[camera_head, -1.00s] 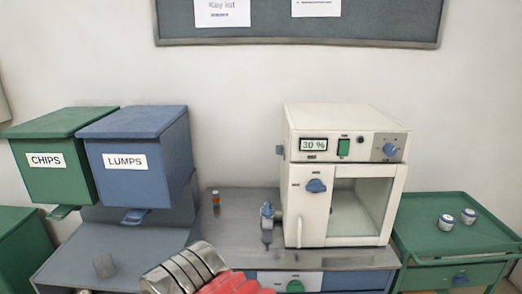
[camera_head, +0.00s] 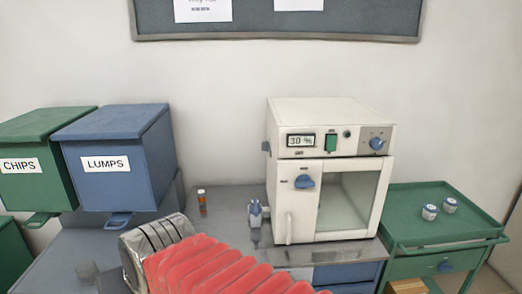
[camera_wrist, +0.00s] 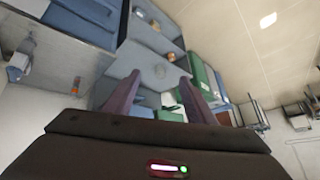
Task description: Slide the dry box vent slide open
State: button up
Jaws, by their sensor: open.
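The dry box (camera_head: 330,165) is a white cabinet with a "30 %" display, a green switch and a clear door pane, on the metal bench in the head view. Blue knobs (camera_head: 304,181) and (camera_head: 376,143) are on its front. A small grey-blue tab (camera_head: 265,146) sticks out of its left side; I cannot tell for sure whether this is the vent slide. My gripper (camera_wrist: 160,78) shows in the wrist view with its two dark fingers apart and nothing between them. It is away from the dry box, which I cannot make out in the wrist view.
Blue LUMPS (camera_head: 115,163) and green CHIPS (camera_head: 25,165) bins stand at the left. A small blue-topped bottle (camera_head: 255,214) and an orange-capped vial (camera_head: 202,202) stand on the bench left of the dry box. A green trolley (camera_head: 440,240) with two jars is at the right.

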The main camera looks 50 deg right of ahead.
jog(key=w+d+r+m+t+h, duration=0.1)
jog(key=w+d+r+m+t, duration=0.1)
jog(key=w+d+m, duration=0.45)
jog(key=w+d+r+m+t+h, duration=0.1)
jog(key=w+d+r+t, duration=0.15)
jog(key=w, duration=0.65)
jog(key=w+d+r+m+h, duration=0.1)
jog(key=w+d+m+h, duration=0.45)
jog(key=d, duration=0.85)
jog(key=m+g+h, duration=0.6)
jog(key=m+h, duration=0.4)
jog(key=m, duration=0.7)
send_near(263, 147)
jog(key=v, duration=0.5)
jog(key=shift+r+n, duration=0.15)
jog(key=shift+n, duration=0.15)
jog(key=x, duration=1.3)
jog(key=shift+w+d, duration=0.15)
jog(key=shift+d, duration=0.2)
jog(key=shift+c, duration=0.3)
